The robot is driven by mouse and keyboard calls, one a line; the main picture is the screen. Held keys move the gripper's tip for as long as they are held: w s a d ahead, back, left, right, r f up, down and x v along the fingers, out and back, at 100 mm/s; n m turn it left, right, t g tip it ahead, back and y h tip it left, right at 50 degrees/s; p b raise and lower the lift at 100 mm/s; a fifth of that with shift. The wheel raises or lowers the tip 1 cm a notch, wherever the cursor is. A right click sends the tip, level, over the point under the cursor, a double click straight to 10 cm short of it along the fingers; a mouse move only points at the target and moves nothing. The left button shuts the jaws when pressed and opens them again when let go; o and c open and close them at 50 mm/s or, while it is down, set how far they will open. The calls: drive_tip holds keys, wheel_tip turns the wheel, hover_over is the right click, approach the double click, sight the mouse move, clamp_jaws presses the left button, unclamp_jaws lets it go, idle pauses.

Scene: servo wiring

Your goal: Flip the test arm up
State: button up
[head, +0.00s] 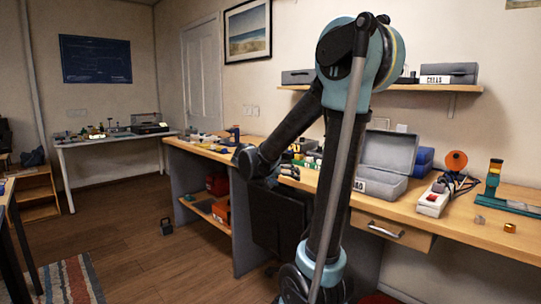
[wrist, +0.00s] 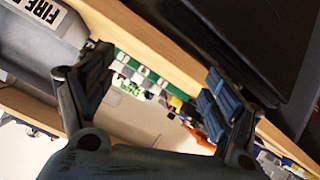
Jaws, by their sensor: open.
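My gripper (wrist: 155,80) is open, with its two dark fingers spread and nothing between them. In the head view my gripper (head: 288,171) is by the workbench, left of the open grey case. I cannot tell for sure which thing is the test arm. Neither can be made out in the wrist view.
The open grey case (head: 388,150) stands on the workbench (head: 400,212). A white box with red switches (head: 433,200) and two small brass-coloured pieces (head: 509,227) lie to its right. The wrist view shows a grey object lettered "FIRE" (wrist: 40,30) and a dark panel (wrist: 225,40) near the fingers.

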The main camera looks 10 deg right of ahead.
drive_tip(key=w+a+r+m+t+h, duration=0.1)
drive_tip(key=w+a+r+t, duration=0.15)
drive_tip(key=w+a, duration=0.45)
drive_tip(key=w+a+r+m+t+h, duration=0.2)
drive_tip(key=w+a+t, duration=0.2)
drive_tip(key=w+a, duration=0.3)
drive_tip(key=shift+g, duration=0.25)
drive_tip(key=x, duration=1.7)
drive_tip(key=shift+w+f, duration=0.15)
drive_tip(key=c, duration=1.6)
